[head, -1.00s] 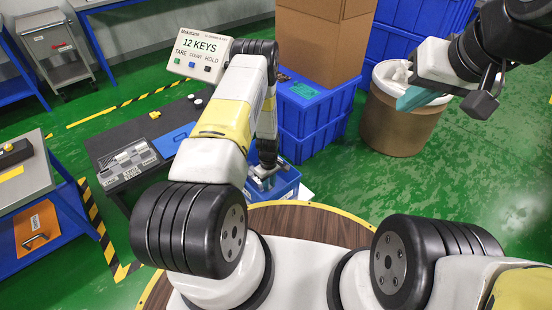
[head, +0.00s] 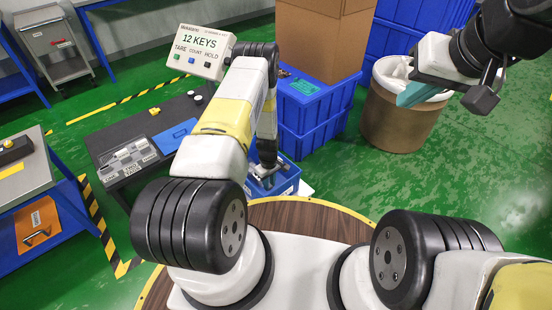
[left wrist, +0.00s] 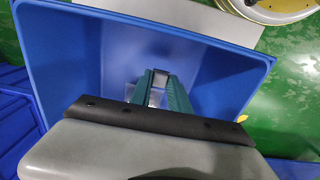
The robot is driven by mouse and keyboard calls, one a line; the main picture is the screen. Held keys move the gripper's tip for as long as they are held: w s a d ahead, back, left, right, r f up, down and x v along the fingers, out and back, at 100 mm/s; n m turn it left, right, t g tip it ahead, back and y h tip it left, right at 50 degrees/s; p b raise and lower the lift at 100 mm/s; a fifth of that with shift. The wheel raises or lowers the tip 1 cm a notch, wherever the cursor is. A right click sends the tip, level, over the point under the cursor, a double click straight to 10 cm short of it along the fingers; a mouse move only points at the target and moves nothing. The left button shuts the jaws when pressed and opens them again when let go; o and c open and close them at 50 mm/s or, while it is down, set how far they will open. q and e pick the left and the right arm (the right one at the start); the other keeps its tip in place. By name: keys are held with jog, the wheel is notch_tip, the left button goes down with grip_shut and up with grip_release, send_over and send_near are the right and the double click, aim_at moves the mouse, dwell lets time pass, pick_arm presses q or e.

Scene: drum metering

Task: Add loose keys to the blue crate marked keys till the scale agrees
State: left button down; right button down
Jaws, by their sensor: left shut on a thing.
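My left gripper (head: 266,180) reaches down into this crate. In the left wrist view, the teal fingers of my left gripper (left wrist: 160,82) are inside the blue walls of the crate (left wrist: 222,62), shut on a small grey metallic piece (left wrist: 157,97), too unclear to name surely as a key.
The brown drum (head: 395,125) with a white liner stands at right. Stacked blue crates (head: 305,125) and a cardboard box (head: 322,45) stand behind the left gripper. A dark bench (head: 140,130) and a blue cart (head: 70,215) are at left. Green floor is free at right.

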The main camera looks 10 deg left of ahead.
pick_arm(q)
jog(key=shift+f, duration=2.45)
dwell(0.9)
jog(key=c, duration=1.1)
grip_release()
jog(key=shift+c, duration=0.2)
